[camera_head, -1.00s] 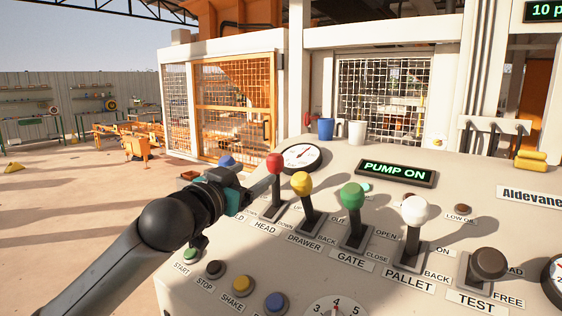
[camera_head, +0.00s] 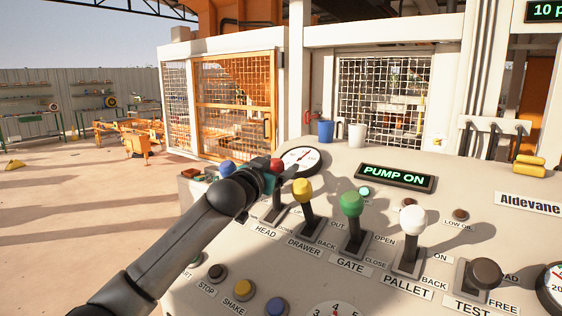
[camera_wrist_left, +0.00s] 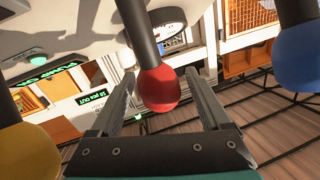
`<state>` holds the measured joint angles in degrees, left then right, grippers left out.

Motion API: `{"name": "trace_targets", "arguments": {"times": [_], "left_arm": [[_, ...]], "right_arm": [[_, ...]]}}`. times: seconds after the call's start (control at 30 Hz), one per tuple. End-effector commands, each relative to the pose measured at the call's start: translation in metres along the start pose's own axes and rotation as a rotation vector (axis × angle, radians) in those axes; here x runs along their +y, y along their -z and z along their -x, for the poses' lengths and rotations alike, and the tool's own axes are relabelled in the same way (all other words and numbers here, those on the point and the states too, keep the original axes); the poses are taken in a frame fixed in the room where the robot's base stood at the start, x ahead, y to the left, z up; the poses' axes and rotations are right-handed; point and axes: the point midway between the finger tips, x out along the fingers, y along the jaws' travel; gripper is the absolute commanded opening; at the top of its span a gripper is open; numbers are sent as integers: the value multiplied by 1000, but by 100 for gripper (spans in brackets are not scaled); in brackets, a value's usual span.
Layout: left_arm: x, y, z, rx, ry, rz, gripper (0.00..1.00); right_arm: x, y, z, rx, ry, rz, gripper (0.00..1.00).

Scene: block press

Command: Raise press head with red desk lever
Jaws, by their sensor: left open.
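The red-knobbed HEAD lever (camera_head: 277,166) stands in its slot on the desk, partly hidden by my left gripper (camera_head: 279,172) in the head view. In the left wrist view the red knob (camera_wrist_left: 160,88) lies between the two fingers of the left gripper (camera_wrist_left: 160,95). The fingers are open, with a gap on each side of the knob. My right gripper is not in view.
A blue lever knob (camera_head: 227,168) is left of the red one. The yellow DRAWER lever (camera_head: 302,189), green GATE lever (camera_head: 350,204) and white PALLET lever (camera_head: 413,221) stand to the right. A lit sign (camera_head: 395,176) reads PUMP ON. A gauge (camera_head: 301,158) sits behind.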

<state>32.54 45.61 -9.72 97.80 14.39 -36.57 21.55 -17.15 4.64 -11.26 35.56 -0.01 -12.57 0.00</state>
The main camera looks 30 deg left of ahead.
Motion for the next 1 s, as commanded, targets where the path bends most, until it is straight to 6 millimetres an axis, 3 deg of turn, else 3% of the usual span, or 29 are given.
{"name": "trace_targets", "arguments": {"times": [0.2,0.6,1.0], "left_arm": [[0,0,-14,-1,0,1,80],[0,0,-17,-1,-1,0,79],[0,0,-17,-1,0,0,34]], "right_arm": [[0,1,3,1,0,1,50],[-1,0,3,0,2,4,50],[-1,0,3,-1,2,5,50]]}}
